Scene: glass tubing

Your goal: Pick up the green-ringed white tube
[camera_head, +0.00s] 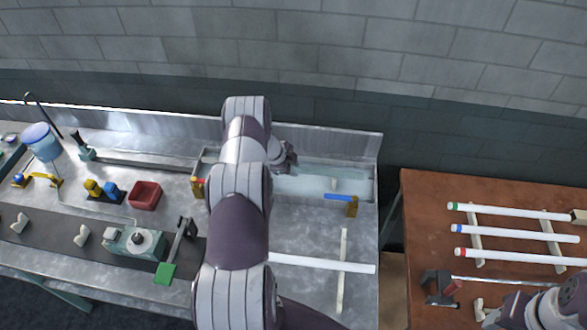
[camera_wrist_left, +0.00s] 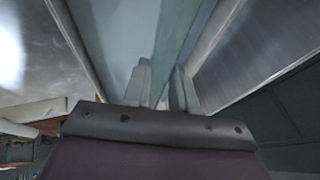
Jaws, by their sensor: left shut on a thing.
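The green-ringed white tube (camera_head: 510,211) lies at the back of the brown table on the right, across two pale strips, with its green ring at the left end. No gripper touches it. My left gripper (camera_head: 289,155) is far to its left, over the back of the metal bench's trough. In the left wrist view, its fingers (camera_wrist_left: 161,88) are shut on a pale green strip (camera_wrist_left: 180,35), perhaps a glass edge; I cannot tell exactly what it is. Part of my right arm shows at the bottom right corner; its fingertips are not clear.
A blue-ringed tube (camera_head: 515,233) and a red-ringed tube (camera_head: 520,257) lie in front of the green-ringed one. A dark clamp (camera_head: 438,287) stands at the brown table's left front. A plain white tube (camera_head: 325,263) lies on the metal bench. A gap separates both tables.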

